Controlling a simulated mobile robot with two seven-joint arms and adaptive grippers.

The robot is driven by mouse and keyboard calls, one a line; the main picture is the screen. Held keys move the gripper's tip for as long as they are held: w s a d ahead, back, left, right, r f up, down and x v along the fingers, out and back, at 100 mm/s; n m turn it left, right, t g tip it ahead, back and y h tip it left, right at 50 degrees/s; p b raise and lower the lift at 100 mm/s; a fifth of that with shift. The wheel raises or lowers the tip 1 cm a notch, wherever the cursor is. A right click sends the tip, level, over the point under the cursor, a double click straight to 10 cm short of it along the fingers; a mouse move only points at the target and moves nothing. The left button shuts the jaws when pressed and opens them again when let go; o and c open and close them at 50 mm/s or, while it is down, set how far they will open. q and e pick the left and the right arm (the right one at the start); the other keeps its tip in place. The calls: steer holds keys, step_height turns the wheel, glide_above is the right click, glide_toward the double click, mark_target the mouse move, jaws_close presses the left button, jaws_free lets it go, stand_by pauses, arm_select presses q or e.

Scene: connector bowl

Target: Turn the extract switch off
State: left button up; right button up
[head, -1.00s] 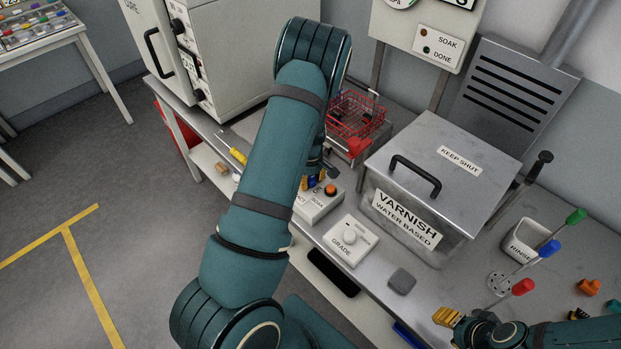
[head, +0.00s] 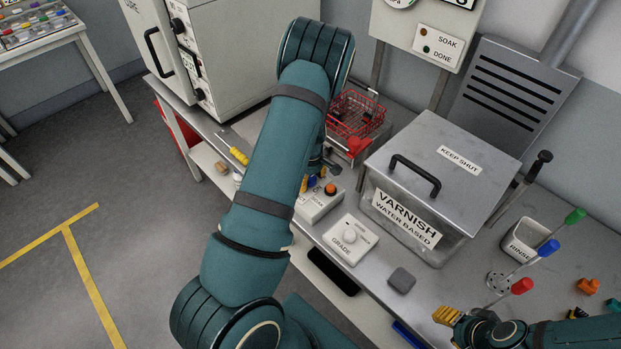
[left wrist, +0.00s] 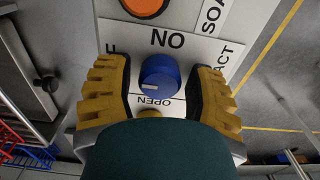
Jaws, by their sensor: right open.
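The blue switch knob (left wrist: 160,76) sits on a white label plate in the left wrist view, with lettering reading "NO", "ACT" and a cut-off "F" around it. Its white pointer mark faces left. The yellow fingers of my left gripper (left wrist: 160,90) stand on both sides of the knob, apart, with small gaps visible. In the head view the knob (head: 312,181) is a small blue patch, and my left forearm hides most of that gripper. My right gripper (head: 447,316) is open and empty above the bench at lower right.
An orange button (head: 331,189) is close beside the knob. The grade box (head: 350,240), varnish tank (head: 420,215) and red basket (head: 352,115) stand further along the bench. A grey block (head: 402,281) lies in front of the tank.

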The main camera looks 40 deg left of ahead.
arm_select(q)
steer(key=shift+r, duration=0.1)
step_height(320, 180, up, 12)
stand_by(0.6)
stand_by(0.5)
